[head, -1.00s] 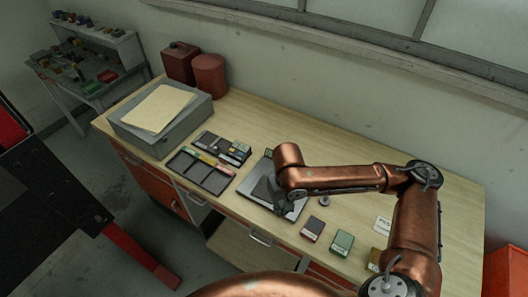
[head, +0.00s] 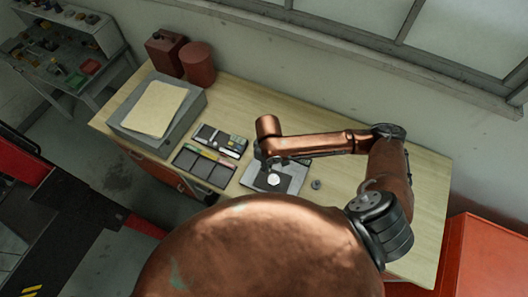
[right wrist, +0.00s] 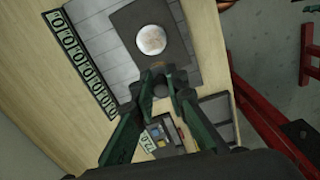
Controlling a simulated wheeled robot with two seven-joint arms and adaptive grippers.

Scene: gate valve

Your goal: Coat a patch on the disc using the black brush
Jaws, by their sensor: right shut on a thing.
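The disc (head: 273,180) is small, round and pale, and lies on a dark square pad on a grey plate (head: 292,186) on the bench. My left gripper is out of view.
A compartment tray (head: 205,168) and a case of small items (head: 221,140) lie left of the plate. A grey box (head: 187,118) with paper and red canisters (head: 198,66) stand farther left. A small round knob (head: 316,184) sits right of the plate. Bare bench lies behind.

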